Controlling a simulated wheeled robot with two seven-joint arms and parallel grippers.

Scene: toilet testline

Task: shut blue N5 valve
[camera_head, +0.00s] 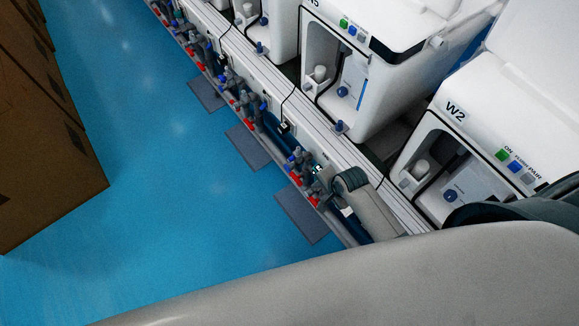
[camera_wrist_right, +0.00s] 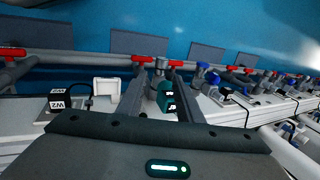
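Blue valve handles (camera_head: 292,158) sit on the pipe run below the toilets in the head view, beside red ones (camera_head: 296,174). In the wrist view the nearest clear blue handles (camera_wrist_right: 207,72) are just right of my right gripper. I cannot read which one is N5. My right gripper (camera_wrist_right: 160,72) is open, with its two fingers apart on either side of a grey valve fitting and a dark teal labelled piece. I cannot tell whether it touches them. In the head view my right gripper (camera_head: 318,172) is small and partly hidden by its wrist. My left gripper is not in view.
A toilet marked W2 (camera_head: 432,122) stands at the right, another (camera_head: 375,70) beyond it. A black W2 block (camera_wrist_right: 57,98) and a white bracket (camera_wrist_right: 106,87) are left of the fingers. Grey floor mats (camera_head: 300,212) line the pipes. Brown boxes (camera_head: 45,150) stand left; the blue floor between is clear.

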